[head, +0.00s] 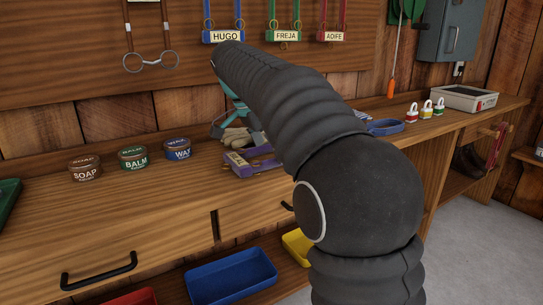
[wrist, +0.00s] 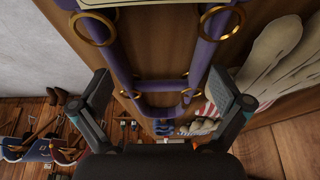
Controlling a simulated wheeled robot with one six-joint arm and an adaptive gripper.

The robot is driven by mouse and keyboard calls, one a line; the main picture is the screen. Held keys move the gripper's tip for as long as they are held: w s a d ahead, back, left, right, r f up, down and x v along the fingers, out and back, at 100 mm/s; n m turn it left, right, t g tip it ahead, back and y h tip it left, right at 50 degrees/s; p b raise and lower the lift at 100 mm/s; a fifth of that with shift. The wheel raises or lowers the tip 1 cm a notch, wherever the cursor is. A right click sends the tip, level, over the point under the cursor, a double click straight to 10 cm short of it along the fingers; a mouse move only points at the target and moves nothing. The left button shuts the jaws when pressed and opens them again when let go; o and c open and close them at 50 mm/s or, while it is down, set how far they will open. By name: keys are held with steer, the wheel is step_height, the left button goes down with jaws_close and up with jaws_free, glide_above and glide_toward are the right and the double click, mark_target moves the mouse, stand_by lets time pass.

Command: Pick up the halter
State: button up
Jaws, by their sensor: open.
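A purple halter (head: 262,165) with a pale name plate lies on the bench in the head view, below the far end of my arm. In the wrist view the halter (wrist: 206,54) shows close up, with purple straps and brass rings on the brown bench top. Its plate is cut off at the top edge. My gripper (wrist: 165,90) is open and empty. Its two fingers are spread to either side of the halter's straps in the picture, and I cannot tell whether they touch it. In the head view my arm hides part of the gripper's surroundings.
Cream gloves (head: 236,137) lie right behind the halter. Three tins, soap (head: 85,168), balm (head: 132,158) and wax (head: 178,149), stand to the left. Other halters (head: 286,30) hang on the board above.

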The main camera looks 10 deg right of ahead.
steer(key=shift+f, duration=0.1)
steer(key=c, duration=1.2)
